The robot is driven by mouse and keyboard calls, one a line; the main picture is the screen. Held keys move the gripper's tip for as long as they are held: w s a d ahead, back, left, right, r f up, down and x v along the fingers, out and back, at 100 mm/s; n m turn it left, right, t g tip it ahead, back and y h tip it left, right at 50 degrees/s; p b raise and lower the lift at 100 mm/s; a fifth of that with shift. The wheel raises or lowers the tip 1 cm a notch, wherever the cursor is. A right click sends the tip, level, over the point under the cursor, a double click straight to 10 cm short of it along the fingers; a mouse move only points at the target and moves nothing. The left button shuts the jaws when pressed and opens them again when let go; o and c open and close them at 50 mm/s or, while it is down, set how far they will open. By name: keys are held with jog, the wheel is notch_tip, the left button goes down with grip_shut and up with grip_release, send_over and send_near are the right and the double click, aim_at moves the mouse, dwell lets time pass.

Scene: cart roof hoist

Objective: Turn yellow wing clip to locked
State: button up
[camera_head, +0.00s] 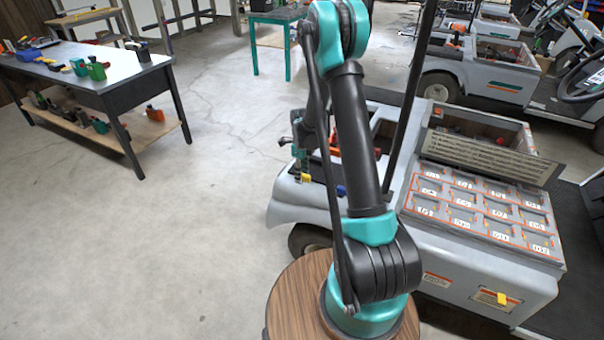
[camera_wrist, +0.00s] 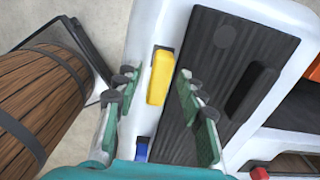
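The yellow wing clip (camera_wrist: 160,78) sits at the edge of a dark ribbed panel (camera_wrist: 205,75) on the cart's pale body. In the wrist view its long side runs roughly up and down the picture. My gripper (camera_wrist: 156,95) is open, with a green finger on either side of the clip. I cannot tell whether either finger touches it. In the head view the clip (camera_head: 305,178) is a small yellow patch just below my gripper (camera_head: 300,150). A blue clip (camera_wrist: 141,150) lies nearer my palm, partly hidden; it also shows in the head view (camera_head: 341,190).
The grey cart (camera_head: 480,270) carries a tray of numbered compartments (camera_head: 480,208) and a yellow tab (camera_head: 501,298) on its end. A dark upright post (camera_head: 410,100) stands near my arm. A red knob (camera_wrist: 260,173) shows at the wrist view's bottom. Open floor (camera_head: 180,230) lies left.

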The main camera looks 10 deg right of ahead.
grip_shut()
jog(key=shift+n, duration=0.3)
jog(key=n, duration=0.3)
jog(key=shift+w+d+n, duration=0.1)
jog(key=shift+w+n, duration=0.15)
jog(key=shift+n, duration=0.05)
jog(key=n, duration=0.4)
jog(key=shift+w+n, duration=0.25)
jog(key=shift+n, duration=0.05)
jog(key=n, duration=0.4)
jog(key=shift+w+n, duration=0.2)
jog(key=shift+n, duration=0.1)
jog(key=shift+w+a+n, duration=0.1)
jog(key=shift+a+n, duration=0.05)
jog(key=shift+n, duration=0.95)
jog(key=shift+w+a+n, duration=0.1)
jog(key=shift+n, duration=1)
